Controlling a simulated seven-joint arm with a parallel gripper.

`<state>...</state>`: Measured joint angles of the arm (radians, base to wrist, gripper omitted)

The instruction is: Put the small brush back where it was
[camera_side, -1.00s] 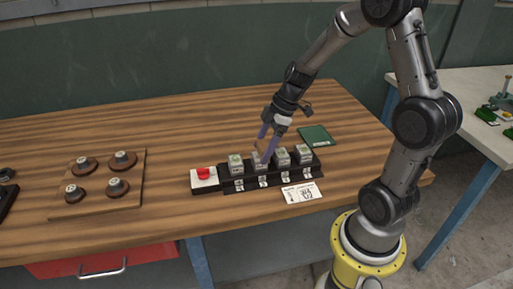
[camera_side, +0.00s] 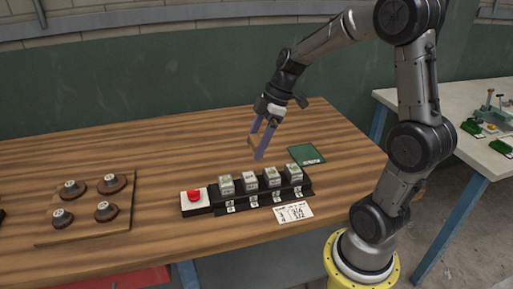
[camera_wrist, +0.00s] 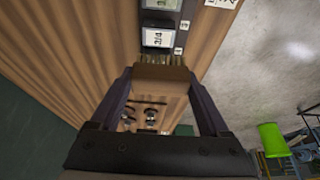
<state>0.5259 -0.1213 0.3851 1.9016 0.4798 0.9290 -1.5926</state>
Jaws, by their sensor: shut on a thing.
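My gripper (camera_side: 257,146) is shut on the small brush (camera_wrist: 161,74), whose brown wooden back spans the two fingers in the wrist view. Short bristles show along its far edge. In the side view the brush (camera_side: 253,142) is a small brown piece between the fingertips, held above the table behind the row of turf cubes. It looks clear of the tabletop, though the exact height is hard to tell. I cannot tell from these frames where the brush lay before.
A dark green pad (camera_side: 306,155) lies at right. A wooden board (camera_side: 88,228) with several round knobbed pieces lies left. The back left table is bare.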

